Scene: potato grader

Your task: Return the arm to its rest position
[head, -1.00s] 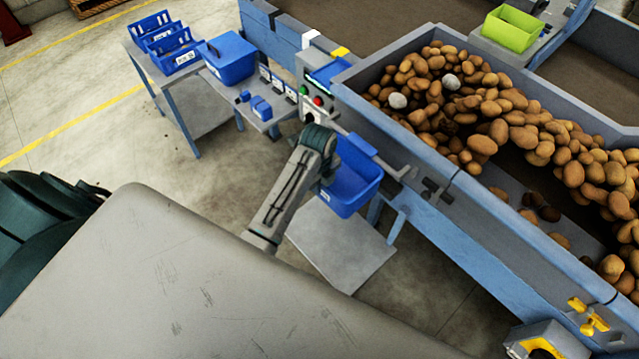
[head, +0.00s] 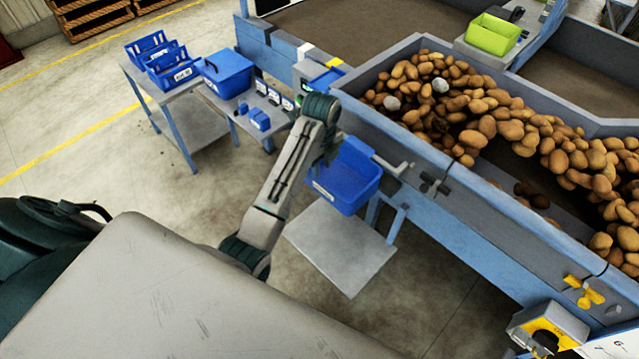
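My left arm (head: 278,180) reaches up from the lower middle of the head view to a dark rounded joint beside the control box. My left gripper (head: 326,158) is a small dark shape below that joint, in front of or above the left edge of the blue bin. The fingers are too small and too covered to tell whether they are open or shut, and I see nothing clearly held. My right gripper is out of view.
A blue bin (head: 348,180) hangs at the grader's side above a grey shelf (head: 340,250). The grader trough (head: 470,205) holds many potatoes (head: 540,135) and two pale lumps. A side table carries blue crates (head: 173,70). Open floor (head: 110,165) lies left.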

